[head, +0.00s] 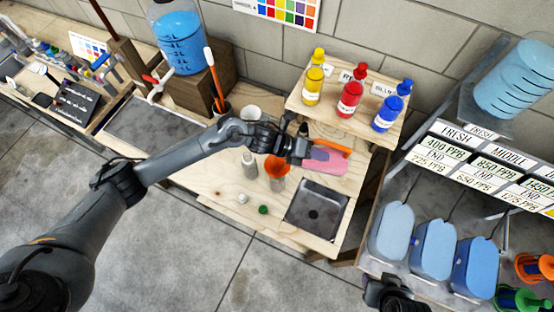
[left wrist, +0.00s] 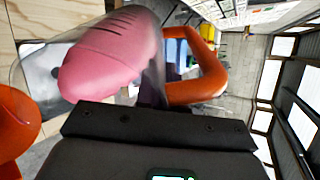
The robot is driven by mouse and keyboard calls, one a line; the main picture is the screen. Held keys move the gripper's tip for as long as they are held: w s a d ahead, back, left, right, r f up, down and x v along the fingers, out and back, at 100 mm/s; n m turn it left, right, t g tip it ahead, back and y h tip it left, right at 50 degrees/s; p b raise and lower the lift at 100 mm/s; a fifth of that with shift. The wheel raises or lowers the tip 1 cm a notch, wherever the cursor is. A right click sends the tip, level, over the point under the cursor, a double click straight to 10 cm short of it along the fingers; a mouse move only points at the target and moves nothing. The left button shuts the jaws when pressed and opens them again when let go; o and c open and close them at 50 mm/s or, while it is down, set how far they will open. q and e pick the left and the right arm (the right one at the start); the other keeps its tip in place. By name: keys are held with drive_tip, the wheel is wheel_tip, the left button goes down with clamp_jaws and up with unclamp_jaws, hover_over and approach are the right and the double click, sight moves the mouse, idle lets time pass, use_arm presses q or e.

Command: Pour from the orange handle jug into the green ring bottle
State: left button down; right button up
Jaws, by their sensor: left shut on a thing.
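My left gripper (head: 303,147) is shut on the orange handle jug, a clear jug with pink liquid (head: 326,160). Its orange handle also shows in the left wrist view (left wrist: 205,70), beside the pink liquid. The jug is held above the bench and looks tilted; its spout is hard to make out. An orange funnel (head: 277,166) stands just left of the jug, on a pale bottle (head: 275,184). The funnel's edge shows in the left wrist view (left wrist: 18,120). I cannot make out a green ring. My right gripper (head: 395,292) is low at the bottom edge; its jaws are unclear.
A second pale bottle (head: 250,166) stands left of the funnel. A green cap (head: 263,210) and a white cap (head: 243,198) lie in front. A dark square tray (head: 316,210) is at the right. Yellow, red and blue bottles stand on a shelf (head: 338,122) behind.

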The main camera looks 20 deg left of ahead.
use_arm(q)
drive_tip(key=shift+s+a+r+h+b, duration=0.2)
drive_tip(key=shift+a+r+h+b, duration=0.3)
drive_tip(key=shift+r+h, duration=0.25)
idle(7.2)
